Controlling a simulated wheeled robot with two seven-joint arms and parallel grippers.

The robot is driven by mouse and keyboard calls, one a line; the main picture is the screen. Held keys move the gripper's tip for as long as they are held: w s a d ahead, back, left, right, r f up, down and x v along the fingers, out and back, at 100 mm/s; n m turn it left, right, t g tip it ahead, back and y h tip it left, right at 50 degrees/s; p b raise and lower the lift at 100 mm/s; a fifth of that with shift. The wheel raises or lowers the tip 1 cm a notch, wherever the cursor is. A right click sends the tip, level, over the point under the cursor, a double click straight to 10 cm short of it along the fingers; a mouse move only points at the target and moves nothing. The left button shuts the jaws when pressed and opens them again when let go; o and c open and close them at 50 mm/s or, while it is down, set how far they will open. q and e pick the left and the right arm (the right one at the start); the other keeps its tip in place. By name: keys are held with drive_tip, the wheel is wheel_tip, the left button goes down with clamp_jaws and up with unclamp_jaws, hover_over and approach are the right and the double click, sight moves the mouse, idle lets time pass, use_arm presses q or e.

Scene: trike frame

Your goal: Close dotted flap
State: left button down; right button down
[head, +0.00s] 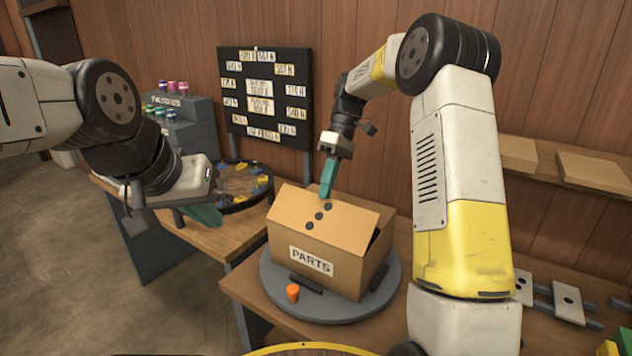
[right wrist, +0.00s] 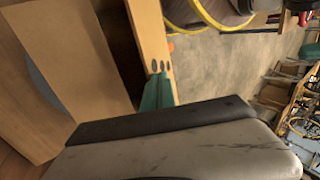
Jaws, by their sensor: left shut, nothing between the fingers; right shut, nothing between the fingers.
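A cardboard box (head: 325,265) labelled PARTS sits on a round grey turntable (head: 328,312) in the head view. Its dotted flap (head: 342,222), with three black dots, lies tilted over the top; a dark gap shows under its right side. My right gripper (head: 327,180) is shut and empty, its teal fingers pointing down at the flap's far edge near the dots; I cannot tell if they touch. In the right wrist view these fingers (right wrist: 157,92) are beside a dotted cardboard strip (right wrist: 150,45). My left gripper (head: 205,216) is shut and empty, left of the box.
A round tray with small coloured parts (head: 243,186) stands behind left. Metal plates with rods (head: 567,303) lie at the right.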

drive_tip(key=shift+g+y, duration=0.5)
drive_tip(key=shift+g, duration=0.2)
drive_tip(key=w+f, duration=0.1)
drive_tip(key=w+d+f, duration=0.1)
drive_tip(key=f, duration=0.1)
drive_tip(key=w+d+f, duration=0.1)
drive_tip(key=shift+d+f, duration=0.1)
drive_tip(key=shift+f, duration=0.2)
drive_tip(key=shift+w+d+f, duration=0.15)
drive_tip(key=shift+w+f, duration=0.05)
drive_tip(key=shift+f, duration=0.4)
